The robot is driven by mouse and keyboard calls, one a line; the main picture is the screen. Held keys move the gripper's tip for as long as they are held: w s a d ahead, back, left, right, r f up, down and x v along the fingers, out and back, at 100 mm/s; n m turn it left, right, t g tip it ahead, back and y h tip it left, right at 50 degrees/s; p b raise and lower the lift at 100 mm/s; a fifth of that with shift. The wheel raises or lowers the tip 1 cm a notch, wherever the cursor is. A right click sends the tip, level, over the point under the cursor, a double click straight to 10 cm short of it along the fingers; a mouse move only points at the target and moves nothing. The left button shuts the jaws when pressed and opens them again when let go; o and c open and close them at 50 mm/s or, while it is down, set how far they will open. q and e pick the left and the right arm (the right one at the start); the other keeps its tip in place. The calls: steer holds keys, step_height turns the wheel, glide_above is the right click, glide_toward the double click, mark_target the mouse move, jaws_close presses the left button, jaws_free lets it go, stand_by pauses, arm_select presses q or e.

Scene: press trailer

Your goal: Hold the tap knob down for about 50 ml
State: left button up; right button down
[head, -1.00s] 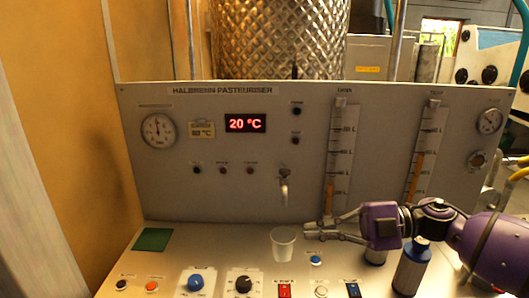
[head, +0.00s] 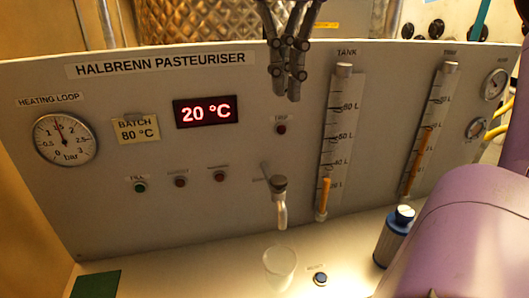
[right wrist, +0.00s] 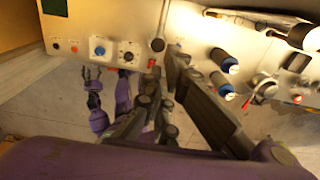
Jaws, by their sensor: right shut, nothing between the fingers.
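The tap (head: 281,213) with its dark knob (head: 278,183) sticks out of the grey panel in the head view. A clear cup (head: 280,266) stands upright on the ledge below the spout. I see no liquid stream from the spout. My right gripper (head: 285,95) points down in front of the panel, well above the knob in the picture. It is shut and empty. In the right wrist view its fingers (right wrist: 172,65) show beside a dark round knob (right wrist: 157,45), which looks like the tap's. My left gripper (right wrist: 91,76) is small in that view; its jaw state is unclear.
The panel carries a red 20 °C display (head: 206,111), a pressure gauge (head: 65,140) and two level tubes, one of them the tank tube (head: 336,140). A blue-and-silver cylinder (head: 393,237) and a small blue button (head: 320,279) lie right of the cup.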

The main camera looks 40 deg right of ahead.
glide_toward(282, 178)
step_height(282, 178, down, 5)
steer(key=shift+f+p, duration=0.25)
steer(key=shift+p, duration=0.15)
steer(key=shift+f, duration=0.6)
arm_select(q)
steer(key=shift+s+d+r, duration=0.15)
steer(key=shift+s+r, duration=0.05)
steer(key=shift+r, duration=0.1)
arm_select(e)
steer(key=shift+f, duration=0.1)
steer(key=shift+f, duration=0.1)
